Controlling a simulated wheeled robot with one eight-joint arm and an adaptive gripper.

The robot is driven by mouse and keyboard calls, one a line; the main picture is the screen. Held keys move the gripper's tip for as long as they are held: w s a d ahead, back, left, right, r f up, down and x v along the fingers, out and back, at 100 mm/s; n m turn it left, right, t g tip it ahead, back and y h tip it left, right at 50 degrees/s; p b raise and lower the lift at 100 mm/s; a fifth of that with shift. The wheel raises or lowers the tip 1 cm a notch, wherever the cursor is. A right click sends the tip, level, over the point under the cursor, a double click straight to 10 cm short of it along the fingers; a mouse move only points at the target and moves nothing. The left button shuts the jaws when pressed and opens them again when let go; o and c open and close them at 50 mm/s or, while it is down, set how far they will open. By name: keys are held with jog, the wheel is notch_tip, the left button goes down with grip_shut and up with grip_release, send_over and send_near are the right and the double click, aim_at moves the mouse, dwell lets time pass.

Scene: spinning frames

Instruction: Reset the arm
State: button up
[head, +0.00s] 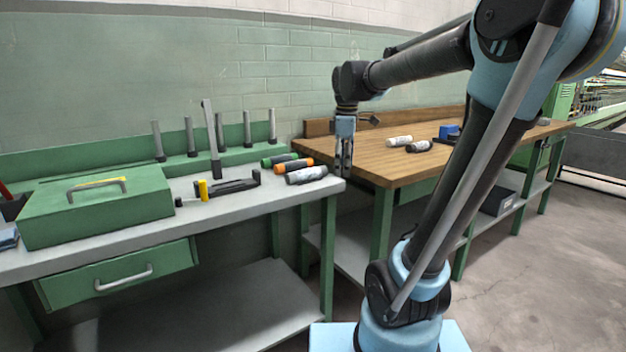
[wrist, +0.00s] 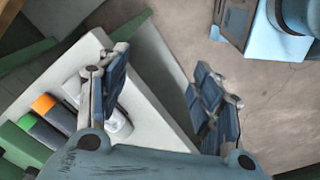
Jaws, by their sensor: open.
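My gripper (head: 343,172) hangs pointing down from my outstretched arm, beside the right end of the grey bench (head: 100,248). In the wrist view my gripper (wrist: 165,95) has its two blue-grey fingers spread wide, with nothing between them but floor and the bench's edge. Near its left finger lie a white-and-grey cylinder (head: 307,175), an orange-ended dark cylinder (head: 293,165) and a green-ended dark cylinder (head: 279,159) on the bench. The left finger partly hides the white-and-grey one in the wrist view.
A green toolbox (head: 97,208) and a black holder (head: 227,187) stand on the grey bench. A wooden-topped table (head: 370,160) adjoins at right, bearing white cylinders (head: 399,141) and a blue block (head: 448,131). Upright grey posts (head: 190,137) line the back. Open floor (head: 530,255) lies at right.

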jog(key=s+d+f+m, duration=0.5)
jog(key=s+f+m, duration=0.2)
jog(key=s+f, duration=0.3)
jog(key=s+d+f+m+t, duration=0.1)
jog(key=s+d+f+m, duration=0.3)
jog(key=s+f+m, duration=0.4)
notch_tip(320, 180, down, 2)
jog(key=shift+s+d+f, duration=0.1)
jog(key=shift+s+d, duration=0.25)
jog(key=shift+s, duration=0.55)
jog(key=shift+w+f, duration=0.2)
jog(key=shift+w, duration=0.2)
